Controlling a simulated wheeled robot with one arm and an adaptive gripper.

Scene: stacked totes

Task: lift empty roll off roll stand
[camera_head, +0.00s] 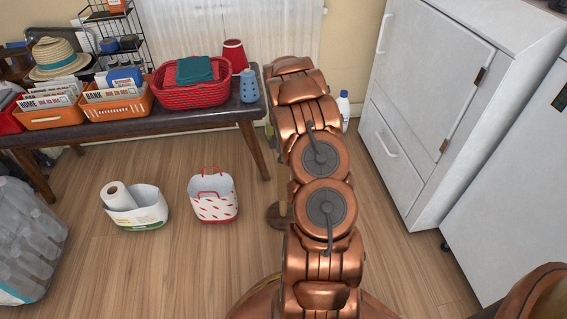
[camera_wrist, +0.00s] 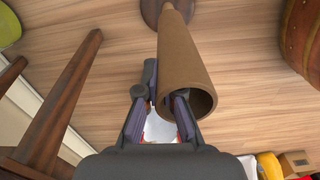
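The empty roll (camera_wrist: 182,50) is a brown cardboard tube in the wrist view, its open end facing the camera. It is on a roll stand whose dark round base (camera_wrist: 152,10) rests on the floor; the base also shows in the head view (camera_head: 276,215), left of my arm. My gripper (camera_wrist: 165,85) is at the tube's open end. One finger is along the tube's left outer side and the other overlaps the mouth, seemingly inside it. Whether they pinch the wall is unclear. In the head view my arm hides the gripper and most of the roll.
A dark bench (camera_head: 180,122) with baskets stands at the left, its leg near the stand. A white cabinet (camera_head: 420,100) is at the right. A red-and-white bag (camera_head: 213,198) and a bin with a paper roll (camera_head: 140,210) stand on the floor left of the stand.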

